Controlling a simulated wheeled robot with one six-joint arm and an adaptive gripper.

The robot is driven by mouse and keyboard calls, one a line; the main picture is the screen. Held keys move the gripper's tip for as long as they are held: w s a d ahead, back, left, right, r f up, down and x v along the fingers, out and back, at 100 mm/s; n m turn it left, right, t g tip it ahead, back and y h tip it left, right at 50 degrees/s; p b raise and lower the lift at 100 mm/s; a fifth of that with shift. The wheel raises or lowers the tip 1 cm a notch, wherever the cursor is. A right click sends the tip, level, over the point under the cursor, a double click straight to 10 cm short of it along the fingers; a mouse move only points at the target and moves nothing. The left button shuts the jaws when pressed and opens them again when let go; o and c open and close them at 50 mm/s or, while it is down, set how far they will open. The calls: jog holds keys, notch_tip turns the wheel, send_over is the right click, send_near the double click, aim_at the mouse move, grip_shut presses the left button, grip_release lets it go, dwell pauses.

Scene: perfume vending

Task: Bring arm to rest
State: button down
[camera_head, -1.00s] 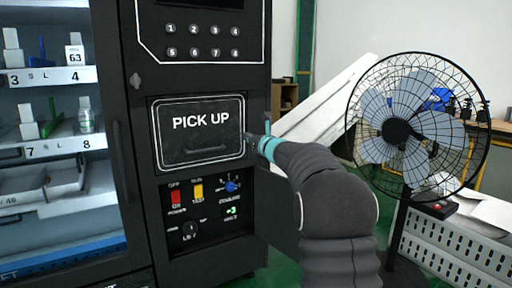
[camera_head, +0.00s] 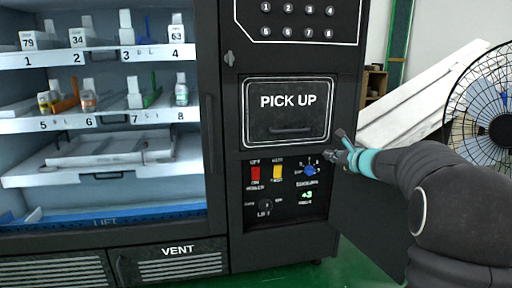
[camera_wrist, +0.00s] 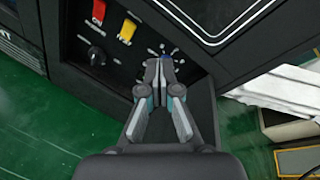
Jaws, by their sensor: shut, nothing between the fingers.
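My gripper (camera_head: 338,143) reaches in from the right in the head view, in front of the vending machine, near the lower right corner of the pick-up door (camera_head: 288,116). In the wrist view my gripper (camera_wrist: 158,62) is shut, its fingertips together with nothing between them. Its tips overlap the blue knob (camera_wrist: 168,56) of the control panel in that view; I cannot tell whether they touch. The blue knob also shows in the head view (camera_head: 310,170), uncovered, below and left of the gripper. The pick-up door is shut.
Red (camera_head: 255,173) and yellow (camera_head: 278,172) switches sit on the panel. A dark open panel door (camera_head: 372,215) stands below my arm. Shelves with several small bottles are at left. A fan (camera_head: 490,115) and white boards (camera_head: 420,95) are at right. Green floor is clear in front.

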jog(key=s+a+f+n+g, duration=0.3)
jog(key=s+n, duration=0.2)
jog(key=s, duration=0.3)
jog(key=s+a+f+n+g+h+p, duration=0.1)
jog(key=s+a+f+n+g, duration=0.15)
jog(key=s+n, duration=0.35)
jog(key=s+a+f+n+g, duration=0.3)
jog(key=s+f+n, duration=0.1)
jog(key=s, duration=0.5)
jog(key=s+r+n+h+p, duration=0.1)
jog(key=s+n, duration=0.3)
jog(key=s, duration=0.8)
jog(key=s+r+n+h+p, duration=0.1)
jog(key=s+n, duration=0.4)
jog(key=s, duration=0.7)
jog(key=shift+s+a+r+n+h+p, duration=0.25)
jog(key=shift+h+p, duration=0.25)
jog(key=shift+h, duration=0.8)
jog(key=shift+f, duration=0.1)
